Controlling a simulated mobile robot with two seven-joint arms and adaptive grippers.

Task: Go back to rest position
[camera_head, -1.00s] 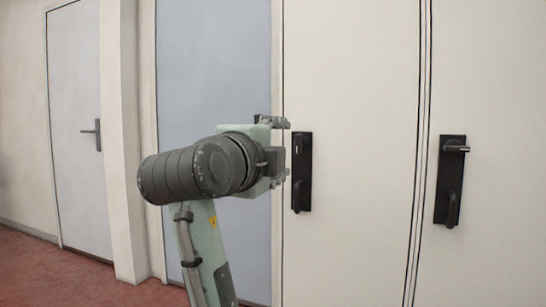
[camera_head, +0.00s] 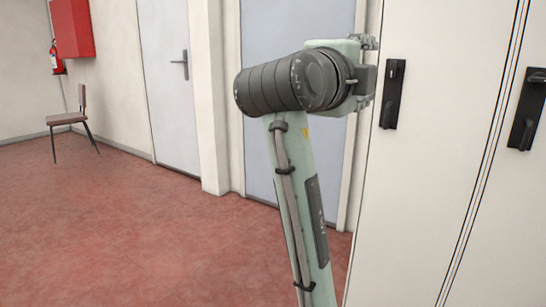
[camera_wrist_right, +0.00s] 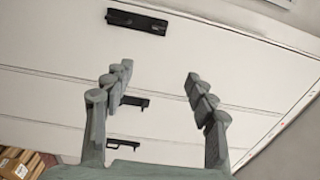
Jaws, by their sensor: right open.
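One of my arms, which looks like the right one, rises from the bottom middle of the head view. Its gripper (camera_head: 368,74) points right, close to a black door handle (camera_head: 393,94) in the picture; I cannot tell whether they touch. In the right wrist view my right gripper (camera_wrist_right: 158,95) has its two fingers wide apart with nothing between them. Beyond the fingers are white panels with black handles (camera_wrist_right: 137,21). My left gripper is not in view.
A white cabinet (camera_head: 430,165) with a second black handle (camera_head: 527,110) stands at the right. A grey door (camera_head: 178,90), a chair (camera_head: 70,118), a red wall box (camera_head: 73,28) and a fire extinguisher (camera_head: 56,60) are at the left. The red floor (camera_head: 130,230) is clear. Cardboard boxes (camera_wrist_right: 18,162) show at lower left.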

